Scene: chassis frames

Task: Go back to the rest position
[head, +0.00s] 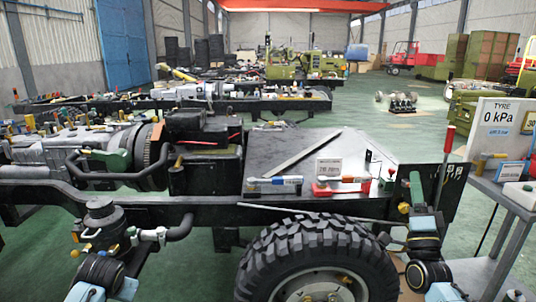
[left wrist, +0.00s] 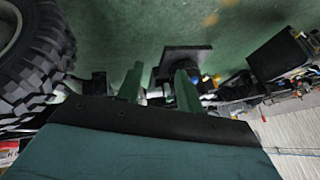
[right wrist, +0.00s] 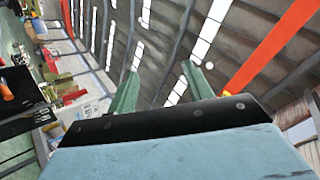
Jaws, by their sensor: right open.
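My right gripper (head: 416,188) shows at the right of the head view, pointing up beside the rear end of the chassis frame. In the right wrist view its two green fingers (right wrist: 158,88) stand apart with nothing between them, against the roof. In the left wrist view the green fingers of my left gripper (left wrist: 158,86) stand apart. I see nothing held between them, only the dark background beyond. In the head view my left arm is low at the left, and its fingers are hard to make out there.
The chassis frame (head: 225,212) with a large tyre (head: 318,258) stands close in front. A dark top plate (head: 345,150) carries small tools. A grey table (head: 519,200) with a tyre pressure sign (head: 496,128) is at the right. Green floor (head: 420,125) lies open behind.

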